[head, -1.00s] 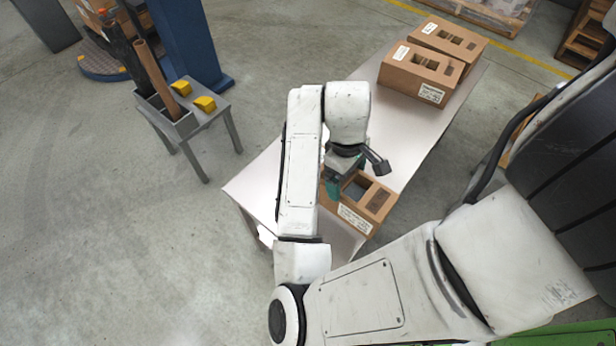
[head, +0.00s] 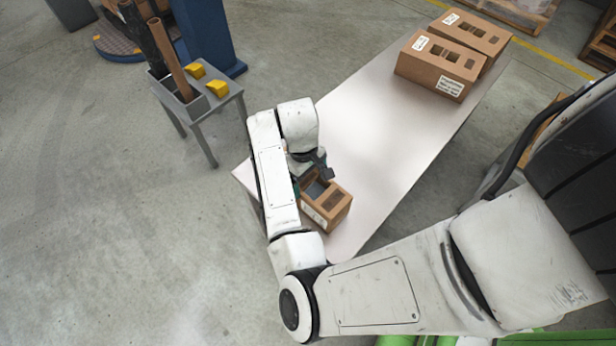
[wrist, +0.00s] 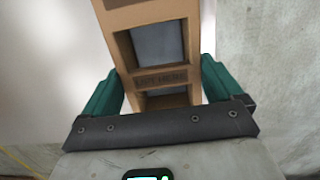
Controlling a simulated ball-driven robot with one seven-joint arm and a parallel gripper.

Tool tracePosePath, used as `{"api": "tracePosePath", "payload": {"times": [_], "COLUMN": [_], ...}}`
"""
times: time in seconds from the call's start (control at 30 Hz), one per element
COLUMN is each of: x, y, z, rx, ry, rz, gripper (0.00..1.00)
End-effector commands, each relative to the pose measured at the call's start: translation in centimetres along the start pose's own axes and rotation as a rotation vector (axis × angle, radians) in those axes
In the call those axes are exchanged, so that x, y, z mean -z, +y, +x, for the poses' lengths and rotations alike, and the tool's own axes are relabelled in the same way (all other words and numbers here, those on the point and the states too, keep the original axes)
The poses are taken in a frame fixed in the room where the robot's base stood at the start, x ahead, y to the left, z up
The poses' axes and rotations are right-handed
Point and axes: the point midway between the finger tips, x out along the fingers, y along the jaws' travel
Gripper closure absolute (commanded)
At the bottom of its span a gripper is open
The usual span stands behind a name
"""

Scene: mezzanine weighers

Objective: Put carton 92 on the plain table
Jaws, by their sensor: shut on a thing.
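A brown carton (head: 335,210) with cut-out openings and a white label is held at the near left end of the long pale table (head: 365,130). Its number is too small to read. My gripper (head: 308,182) is shut on it from above, partly hidden by my arm in the head view. In the wrist view the teal fingers (wrist: 162,88) stand on both sides of the carton (wrist: 160,76), which has openings and printed lettering. I cannot tell whether the carton's underside touches the table.
Two similar brown cartons (head: 440,66) stand side by side at the table's far end. The table's middle is bare. A small grey stand (head: 222,108) with two yellow blocks (head: 206,79) and upright tubes is at the left. Pallets lie beyond, at the upper right.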

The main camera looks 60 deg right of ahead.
Motion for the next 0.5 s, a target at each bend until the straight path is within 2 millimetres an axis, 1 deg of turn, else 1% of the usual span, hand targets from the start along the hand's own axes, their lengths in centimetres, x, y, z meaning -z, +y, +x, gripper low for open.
{"api": "tracePosePath", "payload": {"times": [0.1, 0.43, 0.47, 0.5], "x": [0.08, 0.1, 0.11, 0.11], "y": [-0.03, -0.01, -0.02, -0.02], "z": [0.52, 0.83, 0.82, 0.79], "rx": [0.0, -0.001, 0.0, 0.0], "ry": [0.001, 0.001, 0.001, 0.001], "rz": [0.0, -0.001, -0.001, -0.001], "gripper": [0.8, 0.8, 0.05, 0.01]}}
